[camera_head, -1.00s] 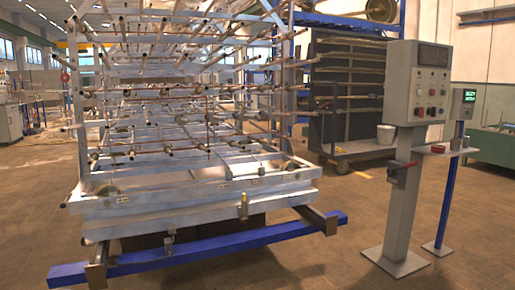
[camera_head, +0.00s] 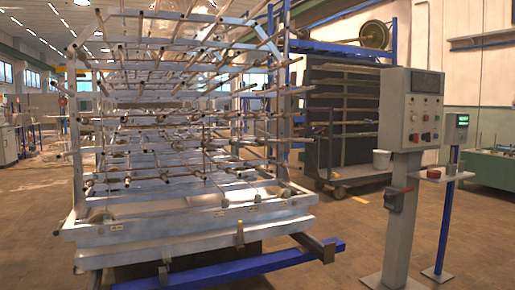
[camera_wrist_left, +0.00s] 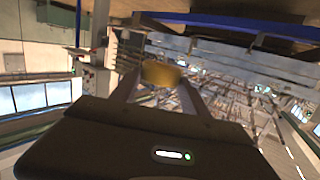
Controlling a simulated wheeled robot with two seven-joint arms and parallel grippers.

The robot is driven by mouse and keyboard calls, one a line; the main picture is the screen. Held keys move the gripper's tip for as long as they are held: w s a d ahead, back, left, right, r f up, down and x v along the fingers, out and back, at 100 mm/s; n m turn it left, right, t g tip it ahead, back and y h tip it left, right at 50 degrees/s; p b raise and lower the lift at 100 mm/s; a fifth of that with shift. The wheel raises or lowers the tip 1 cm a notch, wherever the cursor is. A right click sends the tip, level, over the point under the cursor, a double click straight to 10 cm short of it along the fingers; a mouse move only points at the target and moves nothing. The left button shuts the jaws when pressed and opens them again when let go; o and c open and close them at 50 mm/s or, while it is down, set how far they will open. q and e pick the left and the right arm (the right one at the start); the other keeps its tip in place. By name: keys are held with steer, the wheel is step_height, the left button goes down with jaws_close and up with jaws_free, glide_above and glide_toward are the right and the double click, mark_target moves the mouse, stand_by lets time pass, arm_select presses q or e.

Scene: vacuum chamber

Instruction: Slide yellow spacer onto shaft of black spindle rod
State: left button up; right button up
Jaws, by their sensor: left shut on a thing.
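In the left wrist view, my left gripper (camera_wrist_left: 160,88) is shut on the yellow spacer (camera_wrist_left: 161,73), a short, blurred yellow-brown piece held between the two fingertips. The spacer is in the air and its bore cannot be made out. Neither gripper shows in the head view. The metal rack (camera_head: 180,125) in the head view carries many horizontal rods, several with small round pieces on them. I cannot tell which, if any, is the black spindle rod. My right gripper is in neither view.
A grey control pedestal (camera_head: 408,130) stands to the right of the rack, with a thinner blue post (camera_head: 445,200) beside it. A dark cart (camera_head: 345,115) stands behind. A blue floor beam (camera_head: 230,272) juts out under the rack.

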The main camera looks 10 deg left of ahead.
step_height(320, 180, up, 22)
steer(key=p, duration=2.1)
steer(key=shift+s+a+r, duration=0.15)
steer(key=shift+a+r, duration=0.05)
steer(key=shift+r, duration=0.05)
